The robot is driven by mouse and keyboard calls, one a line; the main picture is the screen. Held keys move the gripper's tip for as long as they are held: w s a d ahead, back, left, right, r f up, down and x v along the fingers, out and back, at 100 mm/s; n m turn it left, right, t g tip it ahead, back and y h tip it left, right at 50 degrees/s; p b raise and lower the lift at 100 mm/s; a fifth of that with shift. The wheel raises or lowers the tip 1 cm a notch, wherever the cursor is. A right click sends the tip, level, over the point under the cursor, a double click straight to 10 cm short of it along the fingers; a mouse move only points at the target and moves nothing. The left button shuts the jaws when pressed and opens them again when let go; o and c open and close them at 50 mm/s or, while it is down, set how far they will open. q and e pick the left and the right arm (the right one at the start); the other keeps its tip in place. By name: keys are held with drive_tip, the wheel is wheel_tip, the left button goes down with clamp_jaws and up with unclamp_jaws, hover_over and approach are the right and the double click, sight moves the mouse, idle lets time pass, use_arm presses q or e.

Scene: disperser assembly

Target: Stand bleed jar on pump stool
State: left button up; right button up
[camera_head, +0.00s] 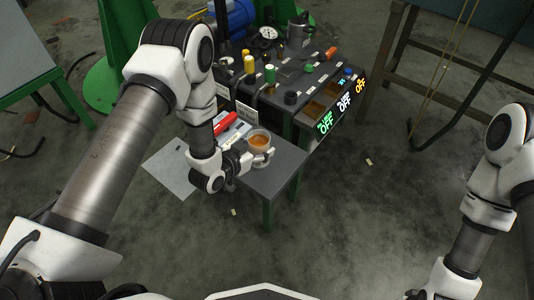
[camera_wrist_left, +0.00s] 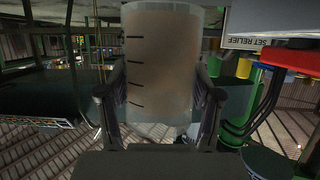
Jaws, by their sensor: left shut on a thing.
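The bleed jar (camera_head: 260,142) is a clear cup with amber-brown contents, seen from above in the head view. In the left wrist view the jar (camera_wrist_left: 165,60) fills the space between the fingers, with dark graduation marks on its side. My left gripper (camera_head: 243,160) is shut on the jar and holds it about upright. The jar shows over the low grey-topped stool with green legs, which looks like the pump stool (camera_head: 277,178). I cannot tell whether the jar's base touches the top. My right arm shows at the right, but its gripper is out of view.
A red-handled tool (camera_head: 225,124) lies behind the jar. The stool top's right part is bare. Open floor lies to the right.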

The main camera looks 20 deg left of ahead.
use_arm(q)
drive_tip(key=w, duration=0.1)
drive_tip(key=w+d, duration=0.1)
drive_tip(key=w, duration=0.1)
drive_tip(key=shift+d+f+b, duration=0.2)
drive_tip(key=shift+d+b, duration=0.1)
drive_tip(key=shift+b, duration=0.1)
drive_tip(key=shift+f+b, duration=1)
drive_tip(key=shift+f, duration=0.7)
drive_tip(key=shift+f, duration=0.2)
drive_tip(key=o, duration=1.2)
drive_tip(key=shift+o, duration=0.2)
drive_tip(key=shift+r, duration=0.1)
